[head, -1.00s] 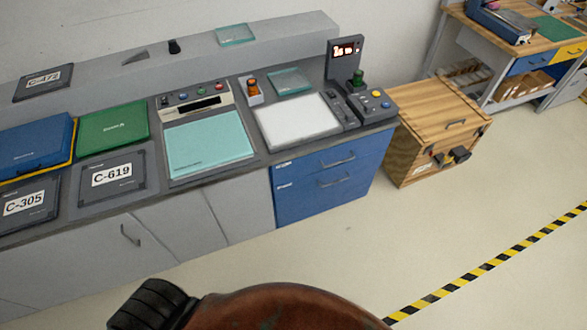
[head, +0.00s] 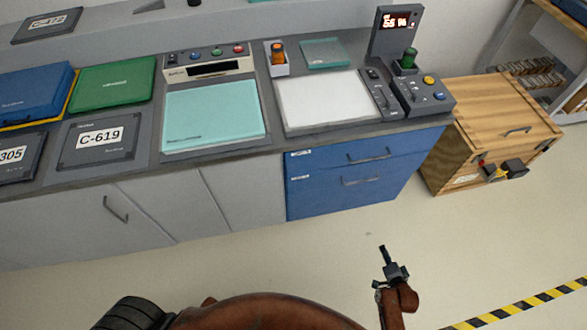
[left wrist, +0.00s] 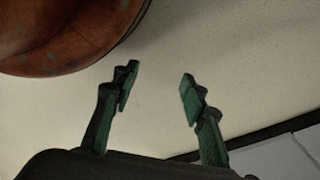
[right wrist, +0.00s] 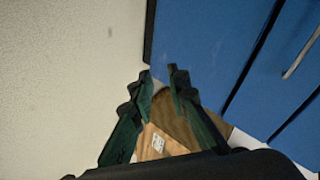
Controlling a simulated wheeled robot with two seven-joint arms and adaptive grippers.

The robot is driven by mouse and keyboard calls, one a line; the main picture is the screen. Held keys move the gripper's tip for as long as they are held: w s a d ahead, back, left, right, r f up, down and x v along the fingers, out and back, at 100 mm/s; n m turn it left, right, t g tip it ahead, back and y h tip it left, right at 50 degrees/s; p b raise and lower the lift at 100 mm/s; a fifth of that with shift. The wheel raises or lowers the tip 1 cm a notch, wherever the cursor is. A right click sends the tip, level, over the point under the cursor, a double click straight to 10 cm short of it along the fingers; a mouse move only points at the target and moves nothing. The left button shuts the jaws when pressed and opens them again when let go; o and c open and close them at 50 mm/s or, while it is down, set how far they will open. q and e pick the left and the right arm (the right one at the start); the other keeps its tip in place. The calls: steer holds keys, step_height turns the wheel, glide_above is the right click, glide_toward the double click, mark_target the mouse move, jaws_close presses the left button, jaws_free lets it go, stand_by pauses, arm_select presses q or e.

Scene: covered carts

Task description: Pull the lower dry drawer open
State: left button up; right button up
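The blue drawer cabinet under the counter has two drawers. The lower drawer (head: 335,195) is shut, with a bar handle (head: 362,181). The upper drawer (head: 330,163) is also shut. My right gripper (head: 386,260) is below and in front of the cabinet, apart from it. In the right wrist view its fingers (right wrist: 160,76) are apart with nothing between them; blue drawer fronts (right wrist: 215,45) and one handle (right wrist: 302,50) lie to the right. My left gripper (left wrist: 158,80) is open and empty above the floor, outside the head view.
A wooden crate (head: 490,130) stands right of the cabinet. Grey cupboard doors (head: 165,205) are to its left. The counter carries a white plate (head: 322,103), a control box (head: 422,97) and a lit display (head: 397,25). The floor before the drawers is clear, with striped tape (head: 515,305) at right.

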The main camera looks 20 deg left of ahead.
steer(key=w+a+r+m+t+y+b, duration=0.2)
steer(key=w+a+r+b, duration=0.2)
steer(key=w+a+r, duration=0.5)
steer(key=m+y+b, duration=0.1)
steer(key=y+b, duration=0.2)
glide_toward(363, 181)
steer(key=f+x, duration=0.1)
steer(key=x, duration=0.2)
arm_select(q)
step_height(363, 181, up, 12)
steer(key=w+d+b, duration=0.1)
steer(key=w, duration=0.1)
arm_select(e)
steer(key=shift+t, duration=0.3)
steer(key=shift+b+x, duration=1.15)
steer(key=shift+x, duration=2.5)
arm_select(q)
steer(key=w+d+f+t+h, duration=0.1)
steer(key=w+d+f, duration=0.2)
steer(key=w, duration=0.1)
steer(key=shift+f, duration=0.35)
arm_select(e)
steer(key=shift+r, duration=0.2)
arm_select(q)
steer(key=shift+w+d, duration=0.1)
arm_select(e)
jaws_close()
